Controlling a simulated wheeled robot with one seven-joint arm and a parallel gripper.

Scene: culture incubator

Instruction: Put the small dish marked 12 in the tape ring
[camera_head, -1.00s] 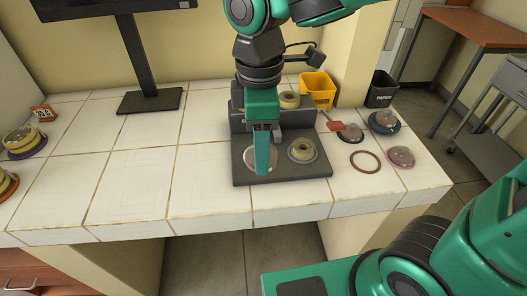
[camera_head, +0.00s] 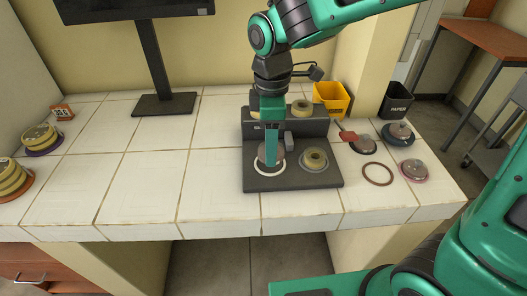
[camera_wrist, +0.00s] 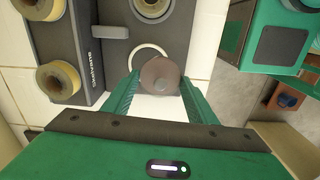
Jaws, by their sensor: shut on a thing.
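My gripper (camera_head: 272,165) is shut on a small round grey-brown dish (camera_wrist: 160,76) with a central knob. The wrist view shows it between my two green fingers; in the head view the dish (camera_head: 263,154) is partly hidden by a finger. It appears held just above a white ring (camera_wrist: 143,48) on the black device, offset from that ring in the wrist view. The white ring also shows below the dish in the head view (camera_head: 257,174). A thin red-brown ring (camera_head: 364,177) lies empty on the white tiles right of the device. No number is readable.
The black device (camera_head: 325,185) carries yellowish rolls. Lidded dishes stand on a pink ring (camera_head: 428,174) and a blue ring (camera_head: 411,138), close to the brown ring. A red paddle (camera_head: 348,136), yellow bin (camera_head: 331,97) and black bin (camera_head: 397,98) stand behind.

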